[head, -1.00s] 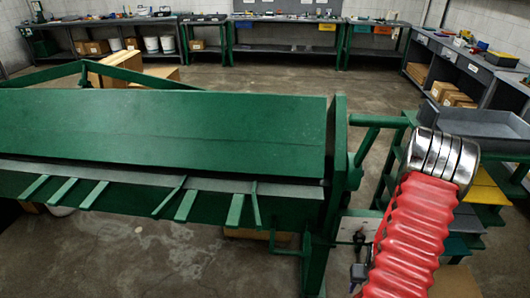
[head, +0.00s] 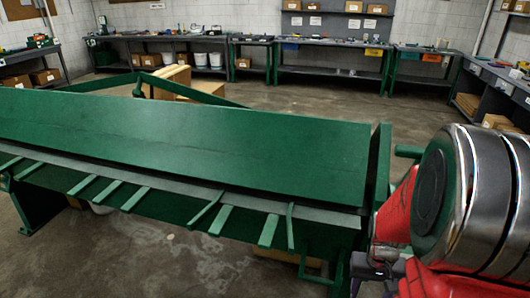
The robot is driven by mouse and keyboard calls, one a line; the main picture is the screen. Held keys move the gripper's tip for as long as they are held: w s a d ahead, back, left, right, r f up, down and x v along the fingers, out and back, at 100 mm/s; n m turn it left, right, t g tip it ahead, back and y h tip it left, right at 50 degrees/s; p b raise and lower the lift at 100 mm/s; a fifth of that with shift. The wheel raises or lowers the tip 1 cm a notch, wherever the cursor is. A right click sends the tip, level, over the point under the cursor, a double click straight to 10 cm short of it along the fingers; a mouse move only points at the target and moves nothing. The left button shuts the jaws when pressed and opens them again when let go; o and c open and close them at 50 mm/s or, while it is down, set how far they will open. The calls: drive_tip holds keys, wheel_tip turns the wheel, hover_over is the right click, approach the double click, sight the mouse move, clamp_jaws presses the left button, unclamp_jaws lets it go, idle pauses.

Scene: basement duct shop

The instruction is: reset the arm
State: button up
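My arm shows at the right of the head view, with a red ribbed sleeve and a joint of shiny metal rings and a dark round cap. It is close to the camera and fills the lower right corner. I cannot make out my gripper's fingers in this view. Small dark and grey parts beside the red sleeve, low in the view, are too unclear to name.
A long green sheet-metal brake (head: 200,140) spans the view in front of me, with green levers along its near edge. My arm overlaps its right end. Workbenches (head: 330,75) line the far walls. Cardboard boxes (head: 170,82) stand behind the brake. Concrete floor (head: 300,102) is open beyond it.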

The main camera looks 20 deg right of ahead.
drive_tip(key=a+r+n+t, duration=0.6)
drive_tip(key=a+r, duration=1.7)
drive_tip(key=shift+s+r+y, duration=0.15)
drive_tip(key=shift+s+y, duration=0.15)
drive_tip(key=shift+s, duration=0.05)
